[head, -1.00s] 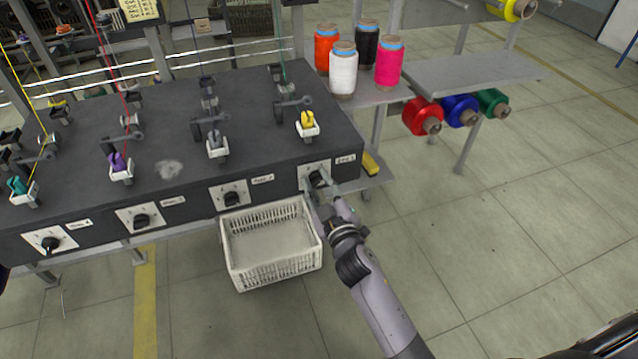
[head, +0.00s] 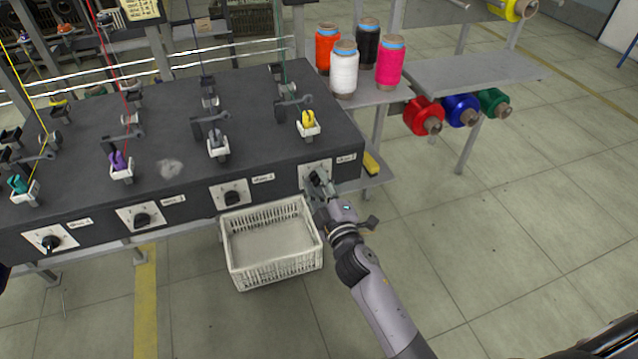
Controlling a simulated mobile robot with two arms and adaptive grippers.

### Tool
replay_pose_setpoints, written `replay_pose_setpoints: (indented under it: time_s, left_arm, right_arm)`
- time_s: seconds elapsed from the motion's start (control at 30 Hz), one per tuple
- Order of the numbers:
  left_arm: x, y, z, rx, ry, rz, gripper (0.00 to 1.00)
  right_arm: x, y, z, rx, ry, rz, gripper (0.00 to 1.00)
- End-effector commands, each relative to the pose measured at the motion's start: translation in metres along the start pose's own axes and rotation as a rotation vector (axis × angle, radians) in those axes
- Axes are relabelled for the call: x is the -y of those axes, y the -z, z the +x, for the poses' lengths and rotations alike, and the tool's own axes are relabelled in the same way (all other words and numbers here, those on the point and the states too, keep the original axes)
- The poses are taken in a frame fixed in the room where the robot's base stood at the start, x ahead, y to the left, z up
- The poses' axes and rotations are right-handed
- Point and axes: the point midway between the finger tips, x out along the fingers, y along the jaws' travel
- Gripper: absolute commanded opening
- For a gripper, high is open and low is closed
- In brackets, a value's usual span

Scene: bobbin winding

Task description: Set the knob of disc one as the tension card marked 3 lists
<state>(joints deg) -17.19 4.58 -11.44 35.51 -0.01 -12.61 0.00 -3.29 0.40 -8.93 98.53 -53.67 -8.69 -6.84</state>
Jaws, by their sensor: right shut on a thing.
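The rightmost knob (head: 316,176) sits on a white dial plate (head: 322,166) at the right end of the dark box front. The label beside it is small and looks like disc 1. My right gripper (head: 319,184) is shut on this knob, and its fingers and wrist hide part of the knob and dial. The pointer's exact setting cannot be read. A pale yellow card (head: 138,8) with writing hangs at the top left; its text and mark are too small to read. My left gripper is not in view.
Other knobs, including a middle one (head: 233,197), line the box front (head: 190,215). An empty white basket (head: 275,271) is below, left of my right arm. Thread cones (head: 343,75) stand on a shelf behind right. The floor at right is clear.

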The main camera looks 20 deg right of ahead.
Motion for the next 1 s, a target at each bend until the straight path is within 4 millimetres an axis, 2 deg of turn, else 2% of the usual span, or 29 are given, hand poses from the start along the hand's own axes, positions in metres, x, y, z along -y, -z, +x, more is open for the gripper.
replay_pose_setpoints:
  time_s: [0.23,0.27,0.53,0.87,1.0]
  left_arm:
    - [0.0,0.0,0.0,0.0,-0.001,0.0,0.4]
    - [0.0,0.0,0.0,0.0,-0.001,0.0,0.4]
    - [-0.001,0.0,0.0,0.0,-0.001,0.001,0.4]
    - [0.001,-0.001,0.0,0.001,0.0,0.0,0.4]
    - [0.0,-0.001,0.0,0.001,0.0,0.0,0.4]
  right_arm:
    - [0.001,0.0,0.0,0.0,0.002,0.001,0.0]
    - [0.001,0.0,0.0,0.0,0.002,0.001,0.3]
    - [0.001,0.0,0.0,0.0,0.001,0.001,0.48]
    - [0.001,0.0,-0.002,0.0,0.001,0.002,0.48]
    - [0.002,-0.001,-0.017,0.001,0.003,0.002,0.48]
